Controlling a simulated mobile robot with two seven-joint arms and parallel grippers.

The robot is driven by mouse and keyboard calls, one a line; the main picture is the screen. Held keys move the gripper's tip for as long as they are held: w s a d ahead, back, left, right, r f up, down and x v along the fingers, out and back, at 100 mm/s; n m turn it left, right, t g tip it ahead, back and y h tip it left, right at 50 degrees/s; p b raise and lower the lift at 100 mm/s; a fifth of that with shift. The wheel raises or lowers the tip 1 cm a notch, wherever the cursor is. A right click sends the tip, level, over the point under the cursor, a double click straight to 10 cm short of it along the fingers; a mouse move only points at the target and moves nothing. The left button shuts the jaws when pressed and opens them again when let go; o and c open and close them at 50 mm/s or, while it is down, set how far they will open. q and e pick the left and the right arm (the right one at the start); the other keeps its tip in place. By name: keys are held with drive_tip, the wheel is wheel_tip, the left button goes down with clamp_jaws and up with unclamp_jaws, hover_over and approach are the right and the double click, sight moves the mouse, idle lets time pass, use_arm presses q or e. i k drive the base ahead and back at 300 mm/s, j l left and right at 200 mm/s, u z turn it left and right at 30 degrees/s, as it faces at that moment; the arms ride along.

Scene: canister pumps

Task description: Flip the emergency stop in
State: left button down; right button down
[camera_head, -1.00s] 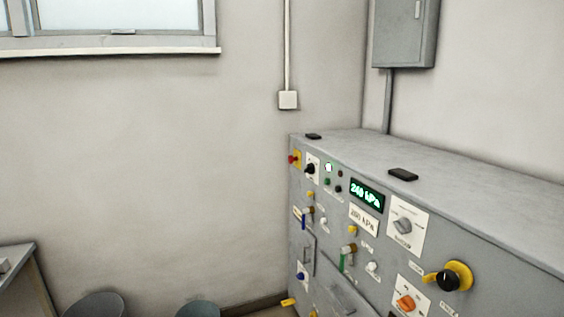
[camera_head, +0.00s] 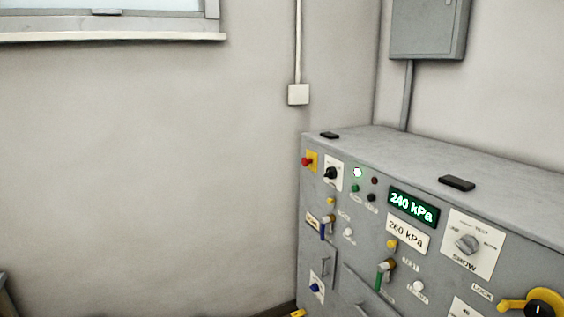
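The emergency stop is a red mushroom button (camera_head: 306,161) on a yellow plate (camera_head: 313,160), at the upper left corner of the grey control cabinet's front (camera_head: 330,225). It stands out from its plate. Whether it is pushed in or out cannot be told at this size. Neither of my grippers shows in the head view.
To the button's right are a black rotary switch (camera_head: 331,173), a lit green-white lamp (camera_head: 357,172) and a display (camera_head: 413,207) reading 240 kPa. A label (camera_head: 407,233) reads 260 kPa. Levers and drawers project below. The floor left of the cabinet is mostly out of view.

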sight(305, 161)
drive_tip(key=i+j+u, duration=0.1)
drive_tip(key=i+j, duration=0.75)
drive_tip(key=j, duration=0.2)
drive_tip(key=i+j+u, duration=0.1)
drive_tip(key=i+j, duration=0.8)
